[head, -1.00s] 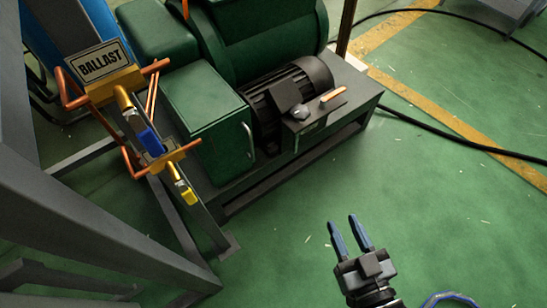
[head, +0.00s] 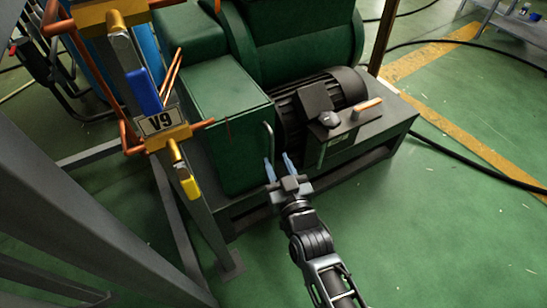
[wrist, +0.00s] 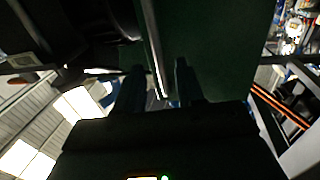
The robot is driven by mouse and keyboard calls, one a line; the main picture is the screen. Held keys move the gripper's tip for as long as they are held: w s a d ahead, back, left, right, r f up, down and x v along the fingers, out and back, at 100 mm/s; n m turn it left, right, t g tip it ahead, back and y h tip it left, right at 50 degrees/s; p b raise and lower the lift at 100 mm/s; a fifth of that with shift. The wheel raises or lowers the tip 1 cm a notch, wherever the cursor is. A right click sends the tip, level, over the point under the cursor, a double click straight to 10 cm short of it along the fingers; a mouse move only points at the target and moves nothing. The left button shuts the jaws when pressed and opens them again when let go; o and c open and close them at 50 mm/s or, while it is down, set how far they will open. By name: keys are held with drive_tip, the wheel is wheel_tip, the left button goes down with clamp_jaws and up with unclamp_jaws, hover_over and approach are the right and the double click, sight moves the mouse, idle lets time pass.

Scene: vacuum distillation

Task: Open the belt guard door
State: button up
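The belt guard is a green box (head: 225,120) beside the motor, and its door looks shut. A slim vertical metal handle (head: 268,138) is on its right edge, by the motor. My gripper (head: 277,158) is open at the handle's lower end, with its blue fingers pointing at the guard. In the wrist view the handle (wrist: 153,45) runs down toward the gap between my dark fingers (wrist: 160,82). I cannot tell whether either finger touches it. The door's hinge is not clear.
Orange pipes and a V9 valve sign (head: 159,121) are at the left, near a grey frame post (head: 215,235). The green floor (head: 400,240) at front right is clear.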

sight(272, 152)
drive_tip(key=shift+b+x, duration=0.5)
drive_tip(key=shift+x, duration=1.25)
drive_tip(key=shift+d, duration=0.1)
clamp_jaws()
